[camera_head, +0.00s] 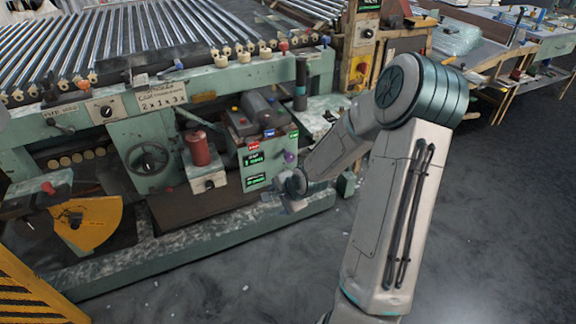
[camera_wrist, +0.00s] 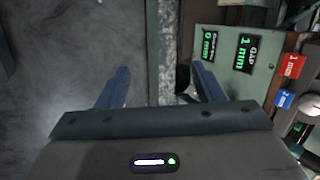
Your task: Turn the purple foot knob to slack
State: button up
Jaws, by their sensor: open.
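The purple foot knob (camera_head: 290,157) sticks out from the right part of a green control box front (camera_head: 254,170), below red, blue and green tags. In the head view my gripper (camera_head: 280,203) is low in front of the box, below the knob and apart from it. In the wrist view my gripper (camera_wrist: 160,85) is open, with nothing between its two blue fingers. The box face (camera_wrist: 225,70) lies to the right there. I cannot make out the purple knob in the wrist view.
Two lit displays show on the box, one reading GAP 1 mm (camera_wrist: 245,52). A red tag (camera_wrist: 291,66), a blue tag (camera_wrist: 284,100) and a pale round knob (camera_wrist: 311,104) lie at the right edge. A red cylinder (camera_head: 199,149) and a handwheel (camera_head: 147,159) stand left. Floor is clear in front.

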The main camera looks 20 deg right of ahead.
jog(key=w+d+f+m+t+y+b, duration=0.1)
jog(key=w+f+m+t+b, duration=0.15)
jog(key=f+m, duration=0.2)
jog(key=m+t+h+b, duration=0.3)
jog(key=m+t+b, duration=0.45)
jog(key=m, duration=0.75)
send_near(291, 159)
jog(key=shift+t, duration=0.8)
jog(key=w, duration=0.3)
jog(key=w+f, duration=0.1)
jog(key=w, duration=0.3)
jog(key=w+b, duration=0.1)
jog(key=w, duration=0.3)
jog(key=shift+a+f, duration=0.1)
jog(key=shift+f, duration=0.15)
jog(key=c, duration=1)
